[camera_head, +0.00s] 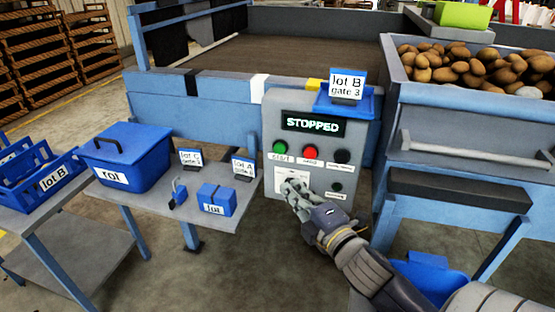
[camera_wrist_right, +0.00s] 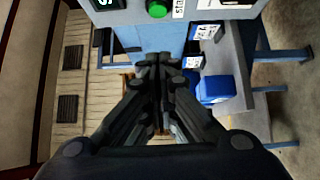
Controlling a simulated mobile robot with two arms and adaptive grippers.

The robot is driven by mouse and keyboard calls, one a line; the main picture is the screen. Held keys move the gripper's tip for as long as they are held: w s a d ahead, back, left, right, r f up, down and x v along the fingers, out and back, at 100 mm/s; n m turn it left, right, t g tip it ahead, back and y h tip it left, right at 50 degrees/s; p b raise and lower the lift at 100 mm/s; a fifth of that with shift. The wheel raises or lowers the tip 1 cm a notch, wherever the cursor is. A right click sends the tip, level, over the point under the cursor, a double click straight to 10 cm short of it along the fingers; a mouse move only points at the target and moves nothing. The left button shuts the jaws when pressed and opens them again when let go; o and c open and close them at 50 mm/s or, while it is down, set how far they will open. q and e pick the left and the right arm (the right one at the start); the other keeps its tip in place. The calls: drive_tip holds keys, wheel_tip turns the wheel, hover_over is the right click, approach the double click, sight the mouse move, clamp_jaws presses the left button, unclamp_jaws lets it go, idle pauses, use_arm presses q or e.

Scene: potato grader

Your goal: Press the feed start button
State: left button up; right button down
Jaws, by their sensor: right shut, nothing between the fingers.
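The grey control panel (camera_head: 272,115) stands at the front of the grader, and its display (camera_head: 312,125) reads STOPPED. Under the display is a row of buttons: the green start button (camera_head: 280,147) at left, a red button (camera_head: 311,152) and a black button (camera_head: 342,157). My right gripper (camera_head: 290,184) is shut and empty, in front of the panel's lower left part, below the green button. In the right wrist view the shut fingertips (camera_wrist_right: 158,60) point toward the panel, and the green button (camera_wrist_right: 157,9) is at the top edge, apart from them. My left gripper is not in view.
A side table (camera_head: 215,222) at left holds a lidded blue box (camera_head: 130,160), a small blue box (camera_head: 216,200) and lot cards. A potato hopper (camera_head: 460,105) stands right of the panel. A blue tray (camera_head: 368,103) with a lot B card is above the panel's right side.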

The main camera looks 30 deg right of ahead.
drive_tip(key=shift+w, duration=0.15)
approach(280, 149)
drive_tip(key=w+a, duration=0.5)
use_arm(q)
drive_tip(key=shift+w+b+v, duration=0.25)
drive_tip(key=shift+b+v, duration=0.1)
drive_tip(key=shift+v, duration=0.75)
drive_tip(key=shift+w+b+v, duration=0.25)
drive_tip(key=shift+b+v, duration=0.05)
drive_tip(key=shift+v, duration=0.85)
use_arm(e)
drive_tip(key=shift+w+d+f, duration=0.15)
drive_tip(key=shift+w+d, duration=0.35)
drive_tip(key=shift+d, duration=0.25)
drive_tip(key=shift+w+d+f, duration=0.15)
drive_tip(key=shift+w+d, duration=0.4)
drive_tip(key=shift+d, duration=0.2)
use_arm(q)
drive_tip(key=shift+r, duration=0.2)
